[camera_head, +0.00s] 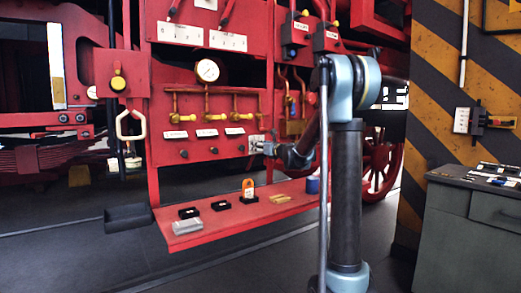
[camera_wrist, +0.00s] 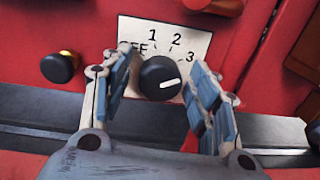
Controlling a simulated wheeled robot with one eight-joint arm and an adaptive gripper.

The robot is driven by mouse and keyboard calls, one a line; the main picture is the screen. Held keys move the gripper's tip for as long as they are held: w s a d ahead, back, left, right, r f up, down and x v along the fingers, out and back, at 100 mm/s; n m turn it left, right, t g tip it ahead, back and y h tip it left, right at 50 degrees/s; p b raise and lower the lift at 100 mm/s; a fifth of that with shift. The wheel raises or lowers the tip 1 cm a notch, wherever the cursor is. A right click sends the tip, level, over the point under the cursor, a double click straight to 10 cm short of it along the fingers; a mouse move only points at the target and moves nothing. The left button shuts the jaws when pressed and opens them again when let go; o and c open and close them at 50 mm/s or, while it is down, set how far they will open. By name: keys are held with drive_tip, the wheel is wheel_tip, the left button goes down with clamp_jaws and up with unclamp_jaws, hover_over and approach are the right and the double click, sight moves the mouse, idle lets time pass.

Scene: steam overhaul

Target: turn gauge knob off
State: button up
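The gauge knob (camera_wrist: 158,80) is a round black dial in the middle of the wrist view. Its white mark points right and slightly up, a little below the 3. It sits on a white plate (camera_wrist: 150,32) marked OFF, 1, 2, 3, with OFF at the upper left. My gripper (camera_wrist: 161,62) is open, with one finger on each side of the knob. Small gaps seem to show between fingers and knob; contact is hard to judge. In the head view my gripper (camera_head: 264,147) is at the red panel's right edge and hides the knob.
A round gauge (camera_head: 207,71) and brass pipes are on the red panel. A black knob with a brass base (camera_wrist: 60,66) is left of my gripper. A red shelf (camera_head: 205,237) below holds small parts. A grey cabinet (camera_head: 450,225) stands at right.

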drive_tip(key=c, duration=1)
drive_tip(key=shift+n, duration=0.4)
drive_tip(key=n, duration=0.3)
drive_tip(key=shift+n, duration=0.4)
drive_tip(key=n, duration=0.5)
drive_tip(key=shift+n, duration=0.3)
drive_tip(key=n, duration=0.3)
drive_tip(key=shift+n, duration=0.4)
drive_tip(key=n, duration=0.3)
drive_tip(key=shift+n+y, duration=0.3)
drive_tip(key=shift+n, duration=0.1)
drive_tip(key=n, duration=0.6)
drive_tip(key=shift+s+n, duration=0.1)
drive_tip(key=shift+n, duration=0.2)
